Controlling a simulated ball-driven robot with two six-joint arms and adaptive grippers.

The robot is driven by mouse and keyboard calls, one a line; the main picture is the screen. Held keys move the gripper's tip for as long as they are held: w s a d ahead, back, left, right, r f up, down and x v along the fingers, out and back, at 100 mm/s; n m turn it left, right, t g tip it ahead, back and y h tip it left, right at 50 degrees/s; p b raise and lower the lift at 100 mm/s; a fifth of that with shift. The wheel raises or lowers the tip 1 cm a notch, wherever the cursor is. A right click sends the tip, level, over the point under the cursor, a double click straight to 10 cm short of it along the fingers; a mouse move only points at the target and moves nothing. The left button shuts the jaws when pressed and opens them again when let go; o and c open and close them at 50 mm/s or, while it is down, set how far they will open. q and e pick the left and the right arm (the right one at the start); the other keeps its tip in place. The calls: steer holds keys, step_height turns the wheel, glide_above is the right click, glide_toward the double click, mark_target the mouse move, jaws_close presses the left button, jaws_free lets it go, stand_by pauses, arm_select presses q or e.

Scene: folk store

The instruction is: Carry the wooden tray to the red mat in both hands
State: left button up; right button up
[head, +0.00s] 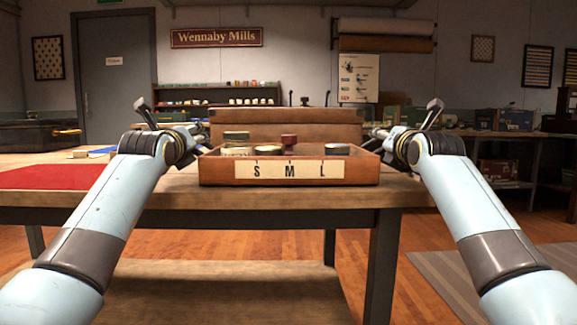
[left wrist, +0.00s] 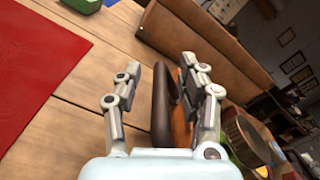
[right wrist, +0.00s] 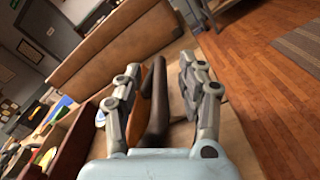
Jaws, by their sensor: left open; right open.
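The wooden tray (head: 220,171) stands on the wooden table, its front marked S, M, L. It holds several round tins and a dark red item (head: 289,140). The red mat (head: 50,177) lies flat on the table to the left, apart from the tray; it also shows in the left wrist view (left wrist: 35,65). My left gripper (left wrist: 165,82) is open, with a dark handle (left wrist: 161,110) between its fingers. My right gripper (right wrist: 160,85) is open, with a dark handle (right wrist: 158,112) between its fingers. Contact with the handles is hard to tell.
A long wooden box or board (head: 285,125) stands behind the tray. The table (head: 150,197) has bare wood between tray and mat. Small items and a blue sheet (head: 102,151) lie behind the mat. A dark case (head: 35,135) stands at the far left.

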arm_select(q)
jaws_close()
arm_select(e)
jaws_close()
